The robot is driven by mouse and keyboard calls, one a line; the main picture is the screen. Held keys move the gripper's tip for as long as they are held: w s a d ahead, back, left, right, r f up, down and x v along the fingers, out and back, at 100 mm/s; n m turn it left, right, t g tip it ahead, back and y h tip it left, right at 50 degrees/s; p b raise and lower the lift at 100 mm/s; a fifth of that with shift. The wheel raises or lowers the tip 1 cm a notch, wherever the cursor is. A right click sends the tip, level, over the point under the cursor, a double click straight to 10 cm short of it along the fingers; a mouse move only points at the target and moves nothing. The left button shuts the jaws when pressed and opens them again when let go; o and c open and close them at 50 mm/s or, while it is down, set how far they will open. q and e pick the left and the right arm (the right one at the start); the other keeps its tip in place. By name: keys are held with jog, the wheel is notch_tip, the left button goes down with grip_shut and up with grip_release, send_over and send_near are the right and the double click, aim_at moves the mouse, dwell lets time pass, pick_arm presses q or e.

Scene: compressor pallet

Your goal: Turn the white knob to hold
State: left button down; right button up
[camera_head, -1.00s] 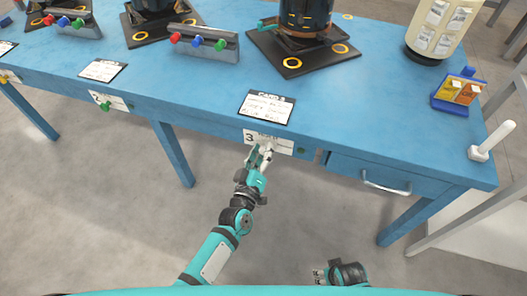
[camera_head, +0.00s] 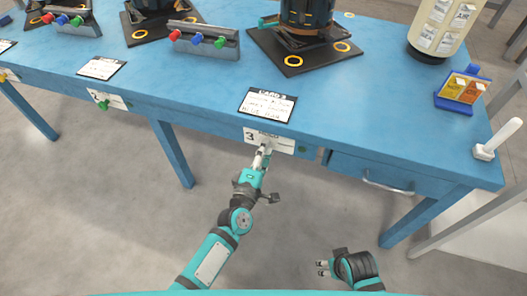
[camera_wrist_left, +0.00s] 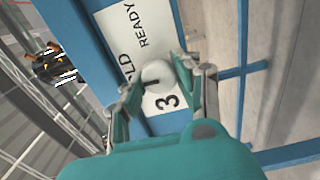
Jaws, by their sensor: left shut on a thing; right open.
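The white knob (camera_wrist_left: 157,76) sits on the white panel (camera_wrist_left: 120,27) marked 3 on the table's front edge. In the left wrist view the panel reads "READY" and a word ending in "LD", partly hidden by a finger. My left gripper (camera_wrist_left: 160,82) is shut on the knob, one finger on each side. In the head view my left gripper (camera_head: 262,155) reaches up to the panel (camera_head: 281,143) and mostly covers the knob. My right gripper (camera_head: 322,268) is open and empty, low in front of the table.
A card (camera_head: 266,105) lies on the blue table (camera_head: 180,85) above the panel. A drawer with a metal handle (camera_head: 388,183) is further right. The floor in front is clear.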

dwell(0.4)
pick_arm(q)
jog(key=c, duration=0.9)
grip_release()
jog(key=shift+s, duration=0.1)
jog(key=v, duration=1.2)
